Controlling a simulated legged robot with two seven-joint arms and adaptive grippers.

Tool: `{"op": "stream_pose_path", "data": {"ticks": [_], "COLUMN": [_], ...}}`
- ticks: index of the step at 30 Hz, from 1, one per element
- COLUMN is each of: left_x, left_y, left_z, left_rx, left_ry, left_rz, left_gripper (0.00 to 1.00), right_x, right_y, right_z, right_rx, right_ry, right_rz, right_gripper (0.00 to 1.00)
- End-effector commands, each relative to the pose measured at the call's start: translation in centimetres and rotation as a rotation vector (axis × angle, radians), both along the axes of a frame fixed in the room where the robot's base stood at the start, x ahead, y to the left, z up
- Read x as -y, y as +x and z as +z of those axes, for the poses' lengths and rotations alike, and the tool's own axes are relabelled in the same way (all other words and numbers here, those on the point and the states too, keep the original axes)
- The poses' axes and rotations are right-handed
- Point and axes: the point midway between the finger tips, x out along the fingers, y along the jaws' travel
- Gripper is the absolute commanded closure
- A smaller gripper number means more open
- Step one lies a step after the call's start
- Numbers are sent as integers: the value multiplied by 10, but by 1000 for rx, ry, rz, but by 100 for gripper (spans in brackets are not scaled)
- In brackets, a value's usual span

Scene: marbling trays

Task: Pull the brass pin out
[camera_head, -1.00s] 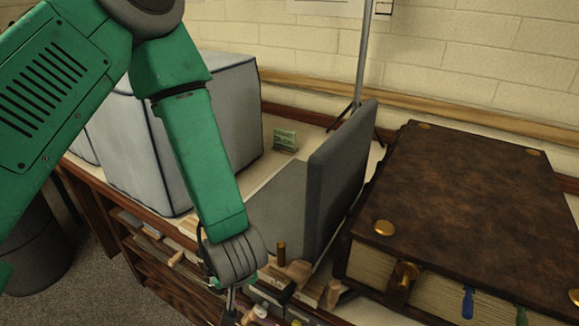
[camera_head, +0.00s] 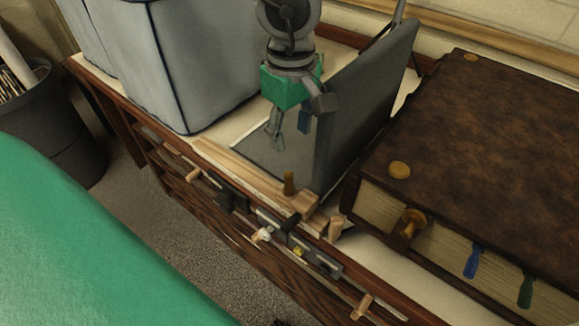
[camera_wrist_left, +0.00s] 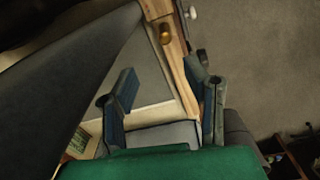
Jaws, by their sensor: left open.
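A short brass pin (camera_head: 289,183) stands upright at a corner of a wooden piece (camera_head: 304,203) by the near end of a grey panel. In the left wrist view the brass pin (camera_wrist_left: 166,36) shows near the top, against pale wood. A second brass fitting (camera_head: 412,219) sits on the big brown book's front clasp; I cannot tell if it is a loose pin. My left gripper (camera_head: 290,132) is open and empty above the grey flat board, behind the standing brass pin and apart from it. Its spread fingers show in the left wrist view (camera_wrist_left: 162,92). My right gripper is out of view.
An upright dark grey panel (camera_head: 365,105) stands right of the gripper. The thick brown book (camera_head: 490,150) fills the right side. A large grey covered box (camera_head: 200,65) stands left. Drawers with wooden pegs and latches (camera_head: 320,262) line the bench front. Open floor (camera_head: 215,245) lies before them.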

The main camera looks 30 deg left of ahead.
Motion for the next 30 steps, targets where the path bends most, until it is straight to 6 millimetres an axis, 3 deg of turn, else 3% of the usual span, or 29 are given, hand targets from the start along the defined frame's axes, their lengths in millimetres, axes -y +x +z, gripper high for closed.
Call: {"op": "stream_pose_path", "data": {"ticks": [1, 3, 15, 21, 30], "left_x": [2, 0, -1, -3, -2], "left_y": [-9, -9, -9, -7, -7], "left_z": [-22, -38, -104, -116, -117], "left_rx": [-24, -27, -20, -19, -18], "left_ry": [0, -2, -2, -6, -7], "left_rz": [-23, -24, -20, -18, -17], "left_gripper": [59, 59, 59, 59, 59], "right_x": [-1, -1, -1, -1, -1], "right_y": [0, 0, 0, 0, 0], "right_z": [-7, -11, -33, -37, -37], "right_rx": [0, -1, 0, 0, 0], "right_ry": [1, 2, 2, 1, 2], "right_rz": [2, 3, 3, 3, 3], "right_gripper": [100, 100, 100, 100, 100]}}
